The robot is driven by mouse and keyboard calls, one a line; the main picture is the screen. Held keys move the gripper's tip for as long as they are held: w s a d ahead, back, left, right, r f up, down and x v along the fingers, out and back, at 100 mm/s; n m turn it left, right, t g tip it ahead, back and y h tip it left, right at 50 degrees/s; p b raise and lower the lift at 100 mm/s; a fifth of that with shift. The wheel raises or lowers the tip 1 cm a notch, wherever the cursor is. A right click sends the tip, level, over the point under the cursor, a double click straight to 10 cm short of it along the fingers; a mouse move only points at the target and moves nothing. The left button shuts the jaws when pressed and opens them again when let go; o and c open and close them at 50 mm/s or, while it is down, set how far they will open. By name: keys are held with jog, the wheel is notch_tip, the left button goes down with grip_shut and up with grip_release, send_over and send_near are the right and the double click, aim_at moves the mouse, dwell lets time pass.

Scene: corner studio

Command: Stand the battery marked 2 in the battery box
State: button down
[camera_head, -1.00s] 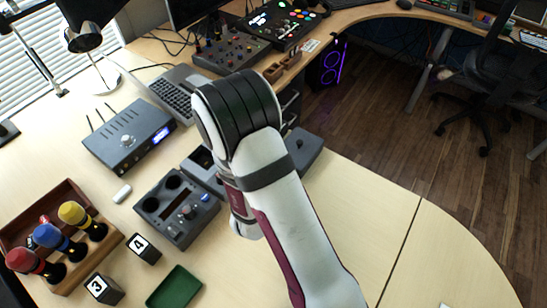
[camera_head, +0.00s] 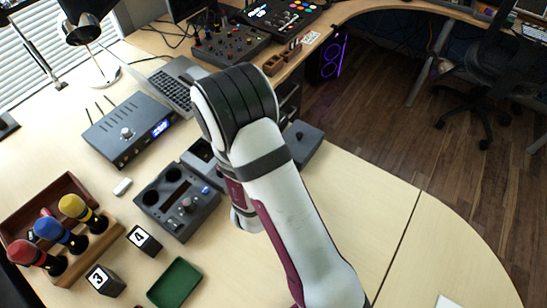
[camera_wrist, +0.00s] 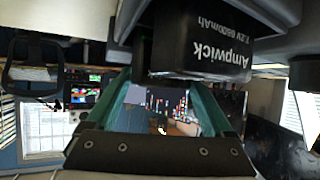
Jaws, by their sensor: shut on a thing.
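In the wrist view my gripper (camera_wrist: 165,78) is shut on a black battery (camera_wrist: 205,38), whose upside-down print reads "Ampwick" and 7.2V 6800mAh. Its number is not visible. In the head view my arm hides the gripper and the held battery. Black block batteries marked 4 (camera_head: 144,240) and 3 (camera_head: 105,280) stand on the desk at the lower left. A grey open-topped box (camera_head: 190,158), partly hidden behind my arm, may be the battery box; I cannot tell for sure.
A dark unit with round wells and a knob (camera_head: 165,207) sits left of my arm. Nearby are a green tray (camera_head: 157,293), a wooden rack (camera_head: 112,234) with coloured-handled tools, a grey router-like device (camera_head: 120,140) and a laptop (camera_head: 168,88). The desk right of my arm is mostly clear.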

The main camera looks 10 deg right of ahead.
jog(key=shift+f, duration=0.45)
grip_release()
jog(key=shift+r, duration=2.95)
notch_tip(320, 180, up, 5)
